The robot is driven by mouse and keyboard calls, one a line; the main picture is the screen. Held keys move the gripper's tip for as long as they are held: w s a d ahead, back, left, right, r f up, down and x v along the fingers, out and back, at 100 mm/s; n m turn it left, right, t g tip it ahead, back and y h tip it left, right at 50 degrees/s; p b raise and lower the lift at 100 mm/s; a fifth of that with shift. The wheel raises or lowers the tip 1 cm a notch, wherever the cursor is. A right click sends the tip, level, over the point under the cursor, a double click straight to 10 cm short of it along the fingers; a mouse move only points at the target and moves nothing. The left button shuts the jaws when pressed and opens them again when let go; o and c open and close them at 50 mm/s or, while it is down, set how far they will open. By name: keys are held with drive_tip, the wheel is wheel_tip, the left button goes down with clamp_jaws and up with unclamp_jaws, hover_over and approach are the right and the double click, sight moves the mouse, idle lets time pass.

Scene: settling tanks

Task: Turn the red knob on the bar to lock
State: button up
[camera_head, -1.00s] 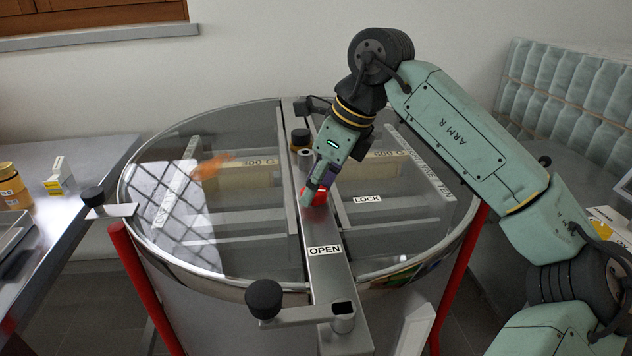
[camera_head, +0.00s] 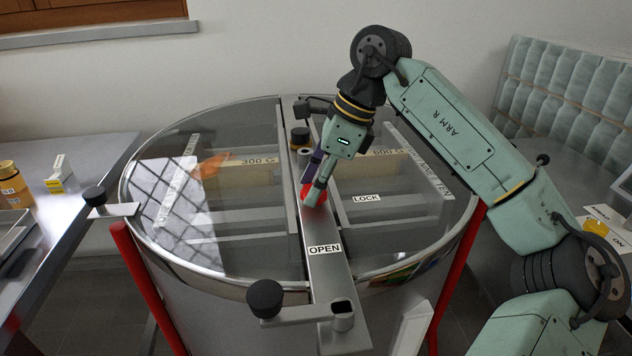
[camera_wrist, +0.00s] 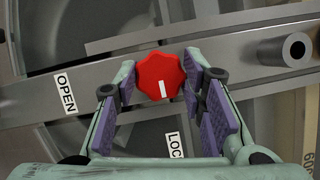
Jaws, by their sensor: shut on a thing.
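The red knob (camera_wrist: 158,72) sits on the grey metal bar (camera_head: 328,270) that crosses the round tank lid. In the wrist view the knob lies between my two purple-padded fingers, and its white mark is on the side facing the LOCK label (camera_wrist: 174,146). The OPEN label (camera_wrist: 65,93) is on the bar, to the left of the knob. My gripper (camera_head: 314,188) points down from above and is shut on the knob. In the head view the fingers hide part of the knob; the LOCK label (camera_head: 367,198) is to its right and the OPEN label (camera_head: 324,249) nearer the camera.
The clear round lid (camera_head: 235,225) surrounds the bar. Black clamp knobs stand at the rim, at the front (camera_head: 265,298) and left (camera_head: 95,196). A metal tube (camera_wrist: 296,49) rises from the bar beyond the knob. A side table (camera_head: 70,235) stands left.

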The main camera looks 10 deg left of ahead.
drive_tip(key=o, duration=1.1)
drive_tip(key=shift+o, duration=0.2)
drive_tip(key=shift+r, duration=0.1)
drive_tip(key=v, duration=1.1)
drive_tip(key=shift+d+r, duration=0.2)
drive_tip(key=shift+r, duration=0.15)
